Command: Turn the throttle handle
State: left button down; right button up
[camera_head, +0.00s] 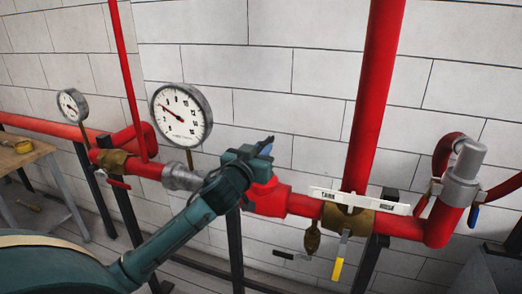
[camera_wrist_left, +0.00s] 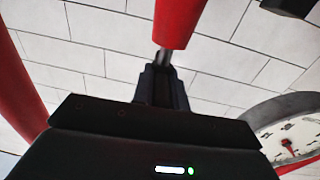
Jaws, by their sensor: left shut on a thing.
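My left gripper (camera_head: 262,148) is at the middle of the head view, in front of the red pipe. In the left wrist view, its dark fingers (camera_wrist_left: 162,85) are close together on the narrow grey metal part of a red tapered piece (camera_wrist_left: 180,22), which looks like the throttle handle. My gripper and wrist hide most of this handle in the head view. A red pipe fitting (camera_head: 268,197) shows just below the gripper. My right gripper is not in view.
A large gauge (camera_head: 180,115) stands left of my gripper; a smaller one (camera_head: 72,105) is farther left. A tiled wall (camera_head: 285,65) is behind.

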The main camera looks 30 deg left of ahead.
pick_arm(q)
jog(key=shift+d+n+y, duration=0.1)
jog(key=shift+n+y, duration=0.2)
jog(key=shift+y, duration=0.1)
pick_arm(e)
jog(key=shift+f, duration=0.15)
pick_arm(q)
jog(key=n+y+b, duration=0.1)
jog(key=g+y, duration=0.1)
jog(key=shift+w+d+f+n+y+b, duration=0.1)
jog(key=shift+d+f+n+y+b, duration=0.1)
jog(key=shift+n+y+b, duration=0.2)
jog(key=shift+n+g+y+b, duration=0.5)
jog(key=shift+n+y+b, duration=0.1)
jog(key=shift+n+y, duration=0.15)
jog(key=shift+w+d+n+g+y+b, duration=0.15)
jog(key=shift+n+g+y+b, duration=0.55)
jog(key=shift+y, duration=0.45)
jog(key=shift+r+n+g+y+b, duration=0.1)
jog(key=shift+n+g+y+b, duration=0.35)
jog(key=shift+y+b, duration=0.15)
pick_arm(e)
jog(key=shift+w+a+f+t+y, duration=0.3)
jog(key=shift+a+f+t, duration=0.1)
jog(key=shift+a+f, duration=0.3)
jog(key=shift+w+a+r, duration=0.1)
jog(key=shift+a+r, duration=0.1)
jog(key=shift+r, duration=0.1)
